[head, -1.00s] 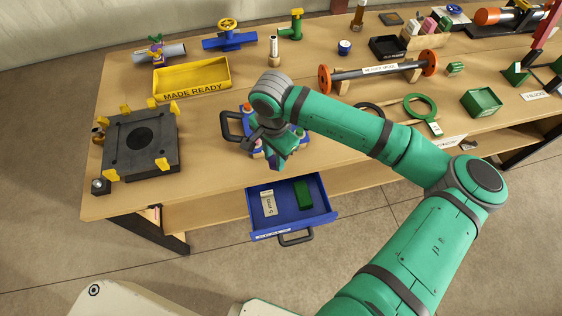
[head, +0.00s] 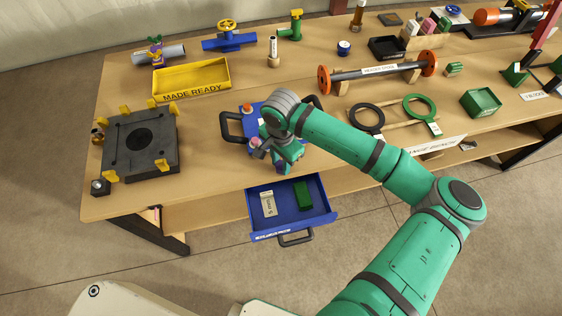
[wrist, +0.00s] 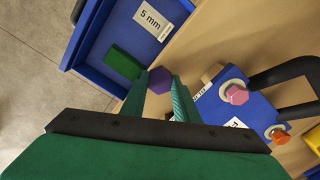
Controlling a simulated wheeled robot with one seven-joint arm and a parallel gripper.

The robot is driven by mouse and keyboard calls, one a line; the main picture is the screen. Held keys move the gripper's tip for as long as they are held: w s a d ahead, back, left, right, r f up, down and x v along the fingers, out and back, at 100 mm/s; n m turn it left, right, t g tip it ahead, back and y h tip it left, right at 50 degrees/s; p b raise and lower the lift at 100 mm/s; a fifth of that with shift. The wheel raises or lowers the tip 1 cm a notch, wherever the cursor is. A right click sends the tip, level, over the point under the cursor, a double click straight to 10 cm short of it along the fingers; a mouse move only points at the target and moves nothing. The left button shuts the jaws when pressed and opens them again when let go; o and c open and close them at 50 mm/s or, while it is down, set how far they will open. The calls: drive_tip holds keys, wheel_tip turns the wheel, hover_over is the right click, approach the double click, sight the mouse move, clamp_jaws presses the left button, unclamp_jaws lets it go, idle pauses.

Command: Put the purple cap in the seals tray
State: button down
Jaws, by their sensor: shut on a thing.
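The purple cap (wrist: 160,80) is a small hexagonal piece between my fingertips in the wrist view. My gripper (wrist: 158,98) is shut on it. In the head view my gripper (head: 280,165) is over the bench's front part, beside the blue caddy and behind the open drawer; the cap is hard to make out there. No tray with a readable seals label shows. A black open tray (head: 388,48) stands at the back right, and a yellow tray (head: 191,79) marked MADE READY stands at the back left.
A blue caddy (head: 262,112) with black handles holds a pink cap (wrist: 237,94) and an orange cap (wrist: 277,135). The open blue drawer (head: 290,213) holds a green block and a 5 mm card. A black fixture plate (head: 140,140) stands left; a flanged spool (head: 378,72) lies right.

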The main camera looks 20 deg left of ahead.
drive_tip(key=shift+f, duration=0.45)
drive_tip(key=c, duration=1.4)
unclamp_jaws()
